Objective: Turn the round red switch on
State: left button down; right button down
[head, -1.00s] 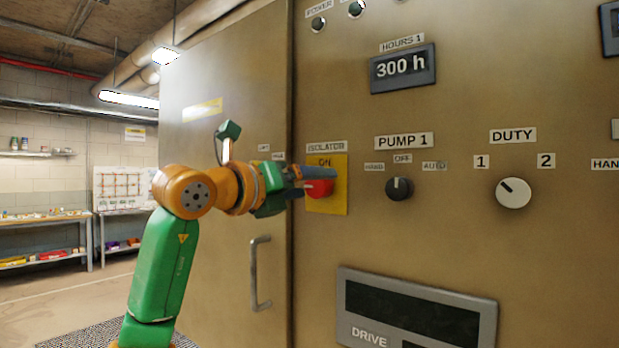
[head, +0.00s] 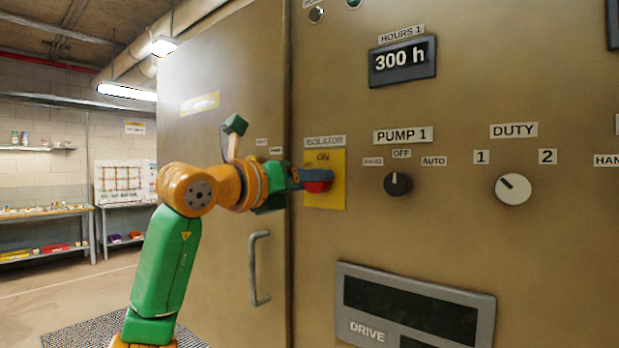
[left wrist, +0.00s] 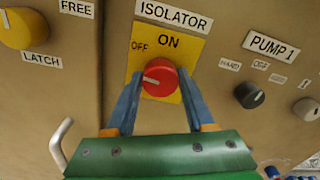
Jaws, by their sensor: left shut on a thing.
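The round red switch (left wrist: 160,82) sits on a yellow plate (left wrist: 181,53) under the label ISOLATOR. The plate reads ON at the top and OFF at the upper left. A pale mark on the knob points left, toward the OFF side. In the head view the switch (head: 317,187) is partly hidden by a finger. My left gripper (head: 315,179) reaches in from the left, and its blue fingers (left wrist: 159,78) are shut on the switch, one on each side. My right gripper is in neither view.
The cabinet face carries a black PUMP 1 knob (head: 398,184), a white DUTY knob (head: 513,190) and a DRIVE panel (head: 414,305). A door handle (head: 258,268) stands out below my left arm. A yellow latch knob (left wrist: 22,28) shows in the wrist view.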

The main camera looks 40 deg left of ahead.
pick_arm(q)
jog(key=shift+d+m+p, duration=0.15)
jog(key=shift+m+p, duration=3.55)
jog(key=shift+m, duration=4.4)
jog(key=shift+c, duration=1.3)
grip_release()
